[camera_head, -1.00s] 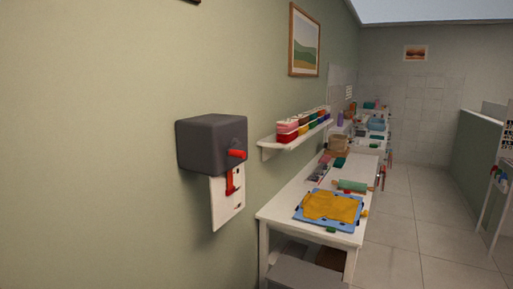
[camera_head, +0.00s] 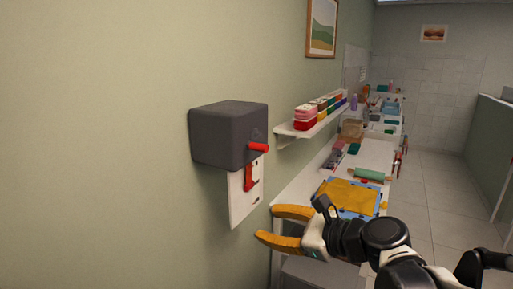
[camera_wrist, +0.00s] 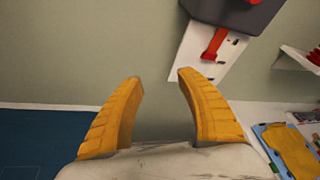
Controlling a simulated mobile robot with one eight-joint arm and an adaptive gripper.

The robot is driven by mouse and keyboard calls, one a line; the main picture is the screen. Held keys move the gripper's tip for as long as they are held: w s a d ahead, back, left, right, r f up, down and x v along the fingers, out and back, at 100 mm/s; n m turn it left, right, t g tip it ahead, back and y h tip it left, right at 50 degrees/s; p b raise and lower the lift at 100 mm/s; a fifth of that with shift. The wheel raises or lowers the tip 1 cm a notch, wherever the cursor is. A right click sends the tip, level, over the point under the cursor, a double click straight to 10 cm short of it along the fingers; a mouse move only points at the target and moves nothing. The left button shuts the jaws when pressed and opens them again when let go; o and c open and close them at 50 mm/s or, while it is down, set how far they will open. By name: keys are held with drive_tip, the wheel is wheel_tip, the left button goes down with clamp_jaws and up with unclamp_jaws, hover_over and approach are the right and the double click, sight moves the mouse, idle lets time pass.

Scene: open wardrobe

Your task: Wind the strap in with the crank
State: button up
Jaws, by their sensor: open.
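A dark grey box (camera_head: 226,135) is mounted on the green wall, with a red crank handle (camera_head: 259,148) sticking out of its side. A white plate (camera_head: 241,200) hangs below the box, and a red strap-like piece (camera_head: 251,176) lies against it. In the wrist view the red piece (camera_wrist: 214,43) shows on the white plate (camera_wrist: 196,50), at the upper right. My gripper (camera_head: 266,227), with its yellow fingers, is open and empty, below and to the right of the plate, apart from the crank. The fingers (camera_wrist: 158,78) also show in the wrist view with nothing between them.
A white wall shelf (camera_head: 310,131) with colourful boxes is right of the grey box. Below it stands a white table (camera_head: 299,187) with a blue tray and a yellow sheet (camera_head: 347,194). The wall left of the box is bare.

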sight(266, 151)
drive_tip(key=w+d+r+m+t+y, duration=0.25)
drive_tip(key=w+r+m, duration=0.25)
drive_tip(key=m, duration=0.3)
drive_tip(key=w+d+r+m+t+y, duration=0.1)
drive_tip(key=w+d+r+m+t, duration=0.25)
drive_tip(key=m, duration=0.45)
drive_tip(key=b+x, duration=0.1)
drive_tip(key=x, duration=1.1)
drive_tip(key=shift+s+a+r, duration=0.1)
drive_tip(key=shift+r, duration=0.05)
clamp_jaws()
